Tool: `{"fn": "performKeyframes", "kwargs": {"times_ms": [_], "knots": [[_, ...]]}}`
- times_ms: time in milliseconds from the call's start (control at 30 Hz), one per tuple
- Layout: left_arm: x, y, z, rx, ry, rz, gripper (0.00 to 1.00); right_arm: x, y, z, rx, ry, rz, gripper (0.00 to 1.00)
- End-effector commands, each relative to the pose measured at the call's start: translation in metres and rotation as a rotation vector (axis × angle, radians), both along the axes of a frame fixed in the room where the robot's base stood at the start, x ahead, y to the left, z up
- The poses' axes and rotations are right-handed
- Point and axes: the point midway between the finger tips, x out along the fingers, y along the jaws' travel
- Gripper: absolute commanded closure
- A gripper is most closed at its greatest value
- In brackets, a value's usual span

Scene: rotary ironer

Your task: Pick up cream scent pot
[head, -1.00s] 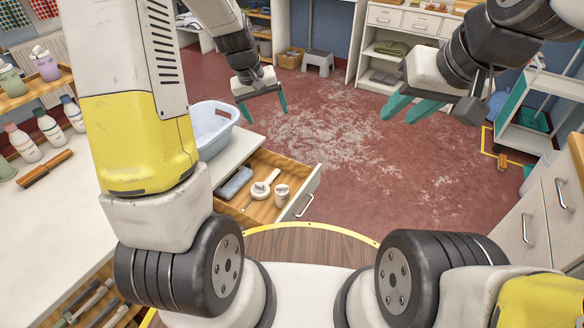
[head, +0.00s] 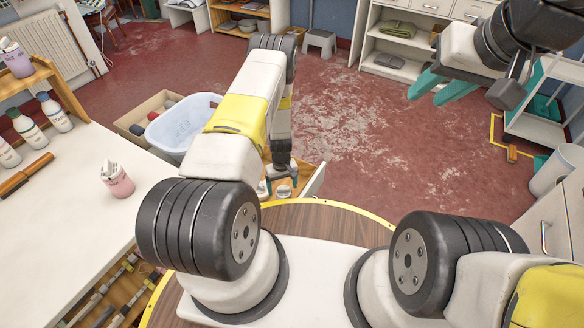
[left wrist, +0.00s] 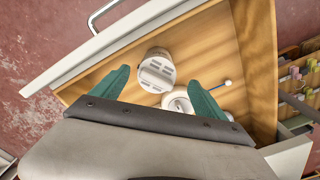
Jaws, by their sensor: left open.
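The cream scent pot (left wrist: 157,72), a short pale cylinder with slots in its lid, stands in the open drawer. It also shows in the head view (head: 284,191), just below my left gripper. My left gripper (head: 283,173) is over the drawer, pointing down. In the left wrist view its teal fingers (left wrist: 157,85) are apart, with the pot beyond and between their tips; I cannot tell whether they touch it. My right gripper (head: 442,85) is raised at the upper right, its fingers apart and empty.
A round white thing (left wrist: 178,102) lies beside the pot in the drawer (left wrist: 262,60). A pale blue basket (head: 180,125) stands close to the left of my arm.

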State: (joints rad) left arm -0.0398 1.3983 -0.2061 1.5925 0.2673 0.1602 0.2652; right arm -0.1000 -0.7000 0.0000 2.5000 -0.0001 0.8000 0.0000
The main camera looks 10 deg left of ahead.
Motion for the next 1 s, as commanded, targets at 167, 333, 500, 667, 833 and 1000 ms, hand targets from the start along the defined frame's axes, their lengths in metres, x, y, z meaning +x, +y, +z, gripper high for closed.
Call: {"fn": "performKeyframes", "kwargs": {"times_ms": [167,333,500,667,833,1000], "knots": [[0.000,0.000,-0.021,-0.001,0.001,0.000,0.16,0.000,0.000,0.000,0.000,0.000,0.000,0.68],[0.002,-0.002,-0.042,-0.001,0.002,-0.001,0.16,0.000,0.000,0.000,0.000,0.000,0.000,0.68],[0.003,-0.003,-0.066,-0.001,0.002,-0.001,0.16,0.000,0.000,0.000,0.000,0.000,0.000,0.68],[0.004,-0.003,-0.074,-0.001,-0.001,-0.001,0.16,0.000,0.000,0.000,0.000,0.000,0.000,0.68],[0.004,-0.003,-0.074,-0.001,0.000,-0.001,0.16,0.000,0.000,0.000,0.000,0.000,0.000,0.68],[0.004,-0.003,-0.074,-0.001,0.000,-0.001,0.48,0.000,0.000,0.000,0.000,0.000,0.000,0.68]]}}
